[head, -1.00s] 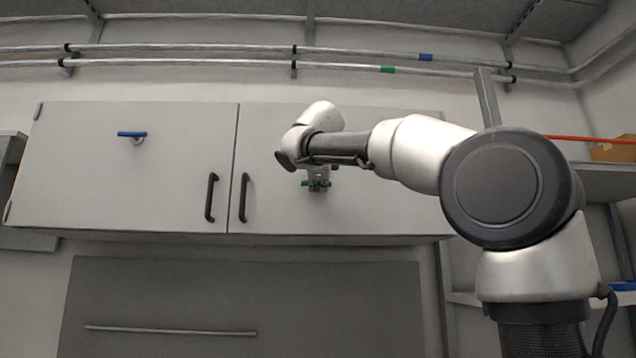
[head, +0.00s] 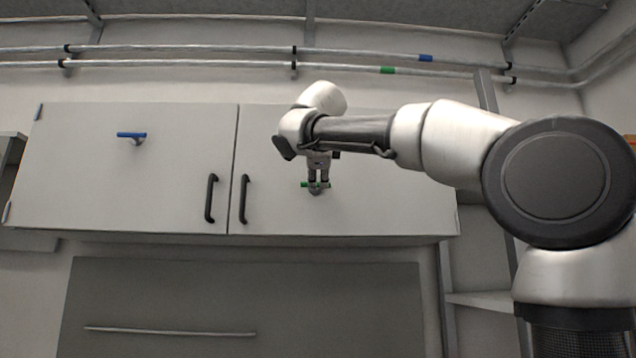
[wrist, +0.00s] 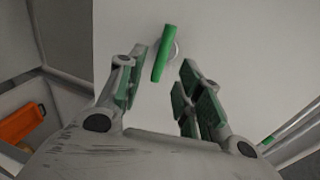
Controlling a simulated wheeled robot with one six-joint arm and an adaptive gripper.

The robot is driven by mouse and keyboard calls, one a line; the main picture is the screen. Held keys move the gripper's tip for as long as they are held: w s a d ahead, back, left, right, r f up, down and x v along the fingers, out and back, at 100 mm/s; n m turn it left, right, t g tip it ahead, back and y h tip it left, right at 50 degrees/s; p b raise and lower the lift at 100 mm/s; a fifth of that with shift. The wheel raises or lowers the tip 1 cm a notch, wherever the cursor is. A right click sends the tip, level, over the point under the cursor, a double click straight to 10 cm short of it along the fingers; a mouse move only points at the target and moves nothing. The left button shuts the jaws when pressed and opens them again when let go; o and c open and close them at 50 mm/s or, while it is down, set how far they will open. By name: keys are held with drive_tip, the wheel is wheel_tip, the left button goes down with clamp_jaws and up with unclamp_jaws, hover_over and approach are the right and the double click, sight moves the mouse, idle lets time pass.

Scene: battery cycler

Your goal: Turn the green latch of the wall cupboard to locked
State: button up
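The green latch (head: 305,184) is on the right door of the wall cupboard (head: 390,205). Its bar looks about level in the head view, like the blue latch on the left door. In the wrist view the green latch (wrist: 162,54) is a slightly tilted bar on a round mount. My gripper (head: 318,180) is in front of it in the head view, its fingers overlapping the bar's middle. In the wrist view my gripper (wrist: 164,72) is open, with one finger on each side of the bar's near end. I see no finger clearly touching it.
The blue latch (head: 131,135) is on the left door. Two black handles (head: 211,198) (head: 243,198) flank the door gap. Pipes (head: 200,56) run along the wall above. An orange bin (wrist: 20,123) shows at the left in the wrist view. Shelving stands at the right.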

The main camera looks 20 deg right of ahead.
drive_tip(key=v, duration=0.6)
drive_tip(key=shift+s, duration=0.2)
drive_tip(key=shift+a, duration=0.1)
